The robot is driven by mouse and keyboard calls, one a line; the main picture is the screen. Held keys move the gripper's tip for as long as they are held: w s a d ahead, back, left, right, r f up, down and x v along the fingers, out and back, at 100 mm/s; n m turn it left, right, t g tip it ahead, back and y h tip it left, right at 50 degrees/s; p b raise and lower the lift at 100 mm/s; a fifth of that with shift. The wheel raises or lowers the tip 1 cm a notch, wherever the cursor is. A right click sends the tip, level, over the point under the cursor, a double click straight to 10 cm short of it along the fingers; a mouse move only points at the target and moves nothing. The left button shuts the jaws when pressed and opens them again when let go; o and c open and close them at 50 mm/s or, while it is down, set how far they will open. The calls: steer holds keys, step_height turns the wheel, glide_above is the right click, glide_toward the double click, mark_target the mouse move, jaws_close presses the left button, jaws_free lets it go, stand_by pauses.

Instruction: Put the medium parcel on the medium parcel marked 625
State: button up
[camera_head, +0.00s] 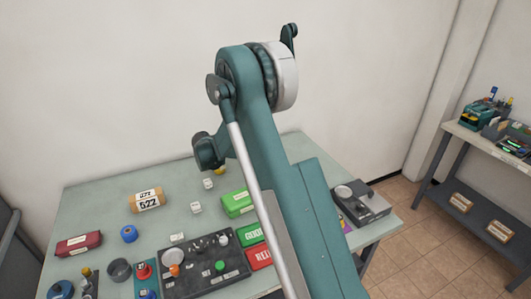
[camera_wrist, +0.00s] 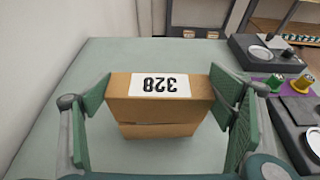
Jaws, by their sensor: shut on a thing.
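A brown box-shaped parcel labelled 328 (camera_wrist: 160,108) is between the fingers of my gripper (camera_wrist: 165,100) in the wrist view, its label upside down in the picture. The gripper is shut on its two sides. Directly below it shows a narrower brown band (camera_wrist: 160,131), which looks like another brown parcel. Its top and any label are hidden, so I cannot read 625, and I cannot tell whether the two touch. In the head view my arm hides the gripper and both of these.
A grey scale (camera_wrist: 265,52) stands at the right. The tabletop left of the parcel is clear.

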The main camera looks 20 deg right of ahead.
steer(key=shift+f, duration=0.25)
steer(key=shift+f, duration=0.15)
steer(key=o, duration=1)
steer(key=shift+r, duration=0.2)
steer(key=p+v, duration=0.2)
steer(key=v, duration=1)
steer(key=shift+f+p, duration=0.1)
steer(key=shift+p, duration=0.2)
